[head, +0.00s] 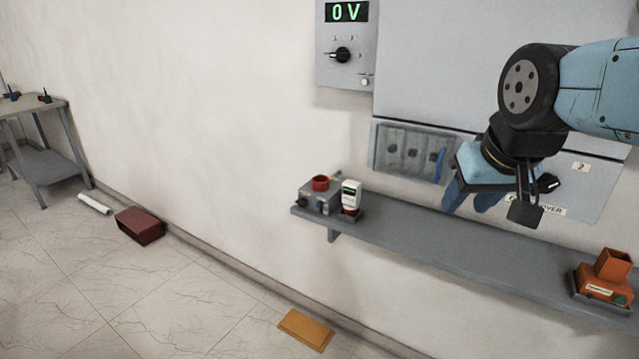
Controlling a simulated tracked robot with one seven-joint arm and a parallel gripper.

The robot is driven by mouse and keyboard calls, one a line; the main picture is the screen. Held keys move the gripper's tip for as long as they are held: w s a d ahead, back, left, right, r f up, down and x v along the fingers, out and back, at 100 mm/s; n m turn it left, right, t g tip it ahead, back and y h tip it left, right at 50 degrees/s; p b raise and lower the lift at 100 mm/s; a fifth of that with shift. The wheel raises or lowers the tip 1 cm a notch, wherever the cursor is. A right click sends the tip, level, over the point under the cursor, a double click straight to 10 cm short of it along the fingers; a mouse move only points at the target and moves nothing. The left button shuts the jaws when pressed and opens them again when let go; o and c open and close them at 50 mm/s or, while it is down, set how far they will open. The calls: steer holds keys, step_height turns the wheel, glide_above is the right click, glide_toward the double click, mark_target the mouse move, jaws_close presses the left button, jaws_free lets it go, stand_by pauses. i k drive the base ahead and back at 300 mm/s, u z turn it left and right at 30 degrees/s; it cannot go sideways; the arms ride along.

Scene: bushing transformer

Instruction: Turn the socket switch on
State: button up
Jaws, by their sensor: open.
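A grey socket panel (410,152) with several dark round fittings is on the wall above the shelf. A blue upright part (439,165) is at its right end; I cannot tell whether this is the switch or how it is set. My gripper (470,202) is open and empty, fingers pointing down, just right of the panel and in front of the wall above the shelf. My arm hides part of the wall and the label behind it. No contact between gripper and panel is clear.
A control box (346,42) reads "0 V" and has a black rotary knob (342,55). The grey shelf (450,240) bears a grey box with a red button (320,184), a white device (351,195) and an orange holder (605,280). The shelf's middle is clear.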

mark_target(302, 202)
steer(key=u, duration=0.95)
steer(key=i, duration=0.7)
steer(key=z, duration=0.55)
